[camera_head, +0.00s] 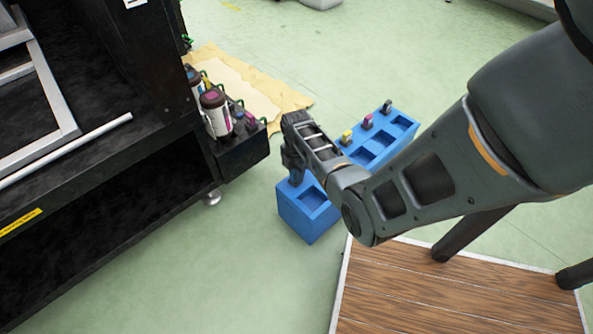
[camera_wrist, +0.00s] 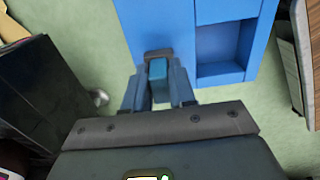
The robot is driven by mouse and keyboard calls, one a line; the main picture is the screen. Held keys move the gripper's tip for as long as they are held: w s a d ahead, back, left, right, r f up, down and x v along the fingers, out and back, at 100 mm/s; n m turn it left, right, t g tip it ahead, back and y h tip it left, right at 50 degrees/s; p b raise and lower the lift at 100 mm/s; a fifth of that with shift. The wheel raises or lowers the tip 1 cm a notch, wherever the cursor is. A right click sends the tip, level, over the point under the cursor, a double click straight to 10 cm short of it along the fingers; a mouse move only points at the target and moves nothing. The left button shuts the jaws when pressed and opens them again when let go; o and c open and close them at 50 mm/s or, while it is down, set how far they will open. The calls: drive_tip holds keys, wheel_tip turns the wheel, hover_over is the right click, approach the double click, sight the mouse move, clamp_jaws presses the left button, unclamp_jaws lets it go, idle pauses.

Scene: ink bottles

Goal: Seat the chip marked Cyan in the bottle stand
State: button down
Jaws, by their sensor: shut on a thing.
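My gripper (camera_head: 296,176) is over the near left end of a long blue block (camera_head: 297,217). In the wrist view my gripper (camera_wrist: 158,88) is shut on a small blue chip (camera_wrist: 158,69), which looks like the Cyan one; its marking cannot be read. The chip is at the edge of the blue block (camera_wrist: 237,11); I cannot tell whether it still touches the block. The black bottle stand (camera_head: 244,156) is left of my gripper, on the side of the black machine. It holds bottles, including one with a magenta label (camera_head: 216,112).
A yellow chip (camera_head: 346,137), a magenta chip (camera_head: 368,121) and a dark chip (camera_head: 387,106) stand along the blue block. The black machine (camera_head: 110,55) fills the left. A wooden surface (camera_head: 440,290) is at lower right. Green floor (camera_head: 190,270) is clear in front.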

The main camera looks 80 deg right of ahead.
drive_tip(key=shift+f, duration=0.1)
drive_tip(key=c, duration=0.8)
unclamp_jaws()
drive_tip(key=shift+c, duration=0.2)
wheel_tip(320, 180, up, 7)
drive_tip(key=p, duration=0.7)
